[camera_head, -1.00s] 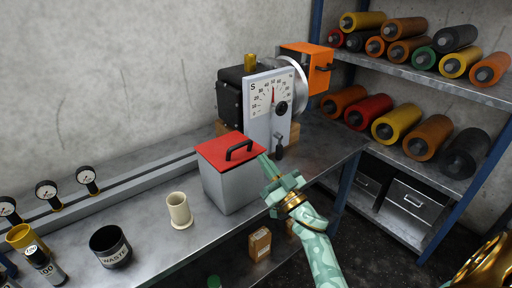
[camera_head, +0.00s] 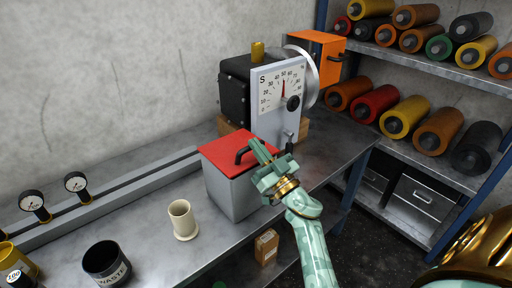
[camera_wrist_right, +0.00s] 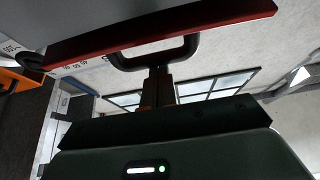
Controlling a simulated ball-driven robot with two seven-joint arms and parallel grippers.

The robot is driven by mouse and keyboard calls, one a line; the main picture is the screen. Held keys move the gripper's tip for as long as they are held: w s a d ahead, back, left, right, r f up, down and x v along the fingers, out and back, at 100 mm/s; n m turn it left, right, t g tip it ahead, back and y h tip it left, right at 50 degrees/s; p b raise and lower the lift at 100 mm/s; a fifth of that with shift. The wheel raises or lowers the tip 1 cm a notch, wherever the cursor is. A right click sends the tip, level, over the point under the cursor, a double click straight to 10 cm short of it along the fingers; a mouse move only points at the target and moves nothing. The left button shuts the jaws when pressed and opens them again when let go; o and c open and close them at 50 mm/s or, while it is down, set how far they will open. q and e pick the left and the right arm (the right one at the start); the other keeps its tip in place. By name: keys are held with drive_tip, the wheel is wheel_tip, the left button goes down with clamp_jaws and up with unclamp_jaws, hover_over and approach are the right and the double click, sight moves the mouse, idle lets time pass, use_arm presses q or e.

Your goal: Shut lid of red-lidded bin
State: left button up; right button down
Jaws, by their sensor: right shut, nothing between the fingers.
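The grey bin (camera_head: 232,196) stands on the metal bench. Its red lid (camera_head: 222,150) lies across the top and looks level or nearly so; I cannot tell whether it is fully seated. A black handle (camera_head: 242,156) rises from the lid, partly covered by my right gripper (camera_head: 258,149). In the right wrist view the red lid (camera_wrist_right: 170,30) crosses the top and the handle (camera_wrist_right: 125,62) reaches toward my fingers (camera_wrist_right: 158,82). The right gripper is shut and empty, its tips at or very near the handle. My left gripper is not in view.
A gauge machine (camera_head: 277,100) with an orange box stands behind the bin. A cream cup (camera_head: 182,220) and a black waste pot (camera_head: 106,262) stand to the left. Shelves of coloured rollers (camera_head: 405,118) are at right. The bench between cup and bin is clear.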

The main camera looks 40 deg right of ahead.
drive_tip(key=shift+s, duration=0.1)
drive_tip(key=f, duration=0.2)
drive_tip(key=shift+s+f, duration=0.3)
drive_tip(key=shift+f, duration=0.05)
wheel_tip(320, 180, up, 5)
drive_tip(key=s+p, duration=0.1)
drive_tip(key=p, duration=0.4)
drive_tip(key=b+v, duration=0.1)
drive_tip(key=v, duration=0.8)
drive_tip(key=shift+s+f+b, duration=0.2)
drive_tip(key=shift+f+b, duration=0.2)
drive_tip(key=shift+f, duration=0.15)
